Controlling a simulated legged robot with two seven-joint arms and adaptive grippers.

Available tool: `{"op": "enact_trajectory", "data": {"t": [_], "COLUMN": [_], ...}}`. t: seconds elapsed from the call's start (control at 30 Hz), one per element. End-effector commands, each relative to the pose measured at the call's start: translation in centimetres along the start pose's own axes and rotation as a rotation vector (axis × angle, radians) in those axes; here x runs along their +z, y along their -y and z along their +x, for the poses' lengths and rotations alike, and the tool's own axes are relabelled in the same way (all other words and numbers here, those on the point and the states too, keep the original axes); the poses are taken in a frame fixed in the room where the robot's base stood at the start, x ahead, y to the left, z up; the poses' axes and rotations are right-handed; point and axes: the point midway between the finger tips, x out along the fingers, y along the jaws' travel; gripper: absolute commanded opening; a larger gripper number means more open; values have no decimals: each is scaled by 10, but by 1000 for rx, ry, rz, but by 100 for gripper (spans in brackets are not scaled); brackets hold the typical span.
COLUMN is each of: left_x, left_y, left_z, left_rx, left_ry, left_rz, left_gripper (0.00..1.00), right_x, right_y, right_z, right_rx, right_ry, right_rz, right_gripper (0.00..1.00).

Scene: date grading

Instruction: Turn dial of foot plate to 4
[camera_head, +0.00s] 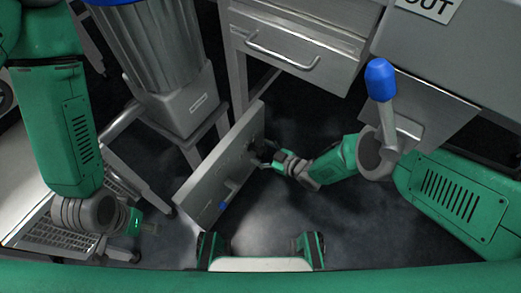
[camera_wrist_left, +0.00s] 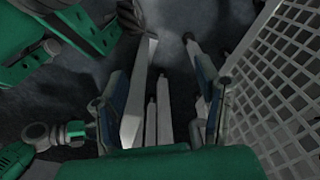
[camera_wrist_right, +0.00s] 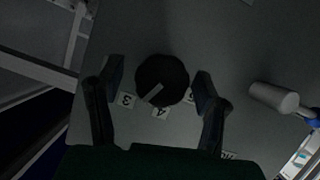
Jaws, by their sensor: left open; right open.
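The foot plate (camera_head: 208,182) is a grey tilted panel in the middle of the head view. Its round black dial (camera_wrist_right: 168,68) is in the centre of the right wrist view. The dial's light pointer bar slants to the lower left, between the labels 3 (camera_wrist_right: 125,100) and 4 (camera_wrist_right: 160,113). My right gripper (camera_wrist_right: 158,78) is open, one finger on each side of the dial; I cannot tell whether they touch it. It also shows at the plate in the head view (camera_head: 268,155). My left gripper (camera_wrist_left: 160,82) is open and empty, low near a grating.
A grey lever (camera_wrist_right: 272,97) with a blue tip sticks out of the plate beside the dial. A metal drawer unit (camera_head: 290,45) stands behind, a motor-like machine (camera_head: 185,90) at the back left. A blue-knobbed lever (camera_head: 381,80) rises at right. The white grating (camera_wrist_left: 285,80) is close to my left gripper.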

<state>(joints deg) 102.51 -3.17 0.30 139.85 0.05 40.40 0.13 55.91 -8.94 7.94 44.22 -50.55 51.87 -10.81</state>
Motion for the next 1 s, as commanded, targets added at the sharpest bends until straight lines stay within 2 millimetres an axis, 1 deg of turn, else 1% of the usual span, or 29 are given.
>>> {"op": "enact_trajectory", "data": {"t": [0.07, 0.1, 0.17, 0.2, 0.23, 0.47, 0.63, 0.77, 1.0], "left_x": [0, 0, 0, 0, 0, 0, 0, 0, 0], "left_y": [0, 0, 0, 0, 0, 0, 0, 0, 0], "left_z": [0, 0, 0, 0, 0, 0, 0, -1, 0], "left_rx": [0, 0, -1, -1, -1, 0, 0, 0, 0], "left_ry": [0, 0, 0, 0, 0, 0, 0, 0, 0], "left_rz": [-1, -1, -1, -1, -1, -1, -1, -1, -1], "left_gripper": [58, 58, 58, 58, 58, 58, 58, 58, 58], "right_x": [0, 0, 0, 0, 0, 0, 1, 1, 3], "right_y": [0, 0, 0, 0, 0, 1, 1, 2, 4], "right_z": [0, 0, 0, 0, 0, -1, -1, -1, -2], "right_rx": [0, 0, 0, 0, 0, 1, 17, 42, 115], "right_ry": [0, 0, -1, -1, -1, -2, 0, 2, 2], "right_rz": [0, 0, 0, 0, 1, -4, -42, -105, -283], "right_gripper": [60, 53, 32, 18, 9, 9, 9, 9, 9]}}
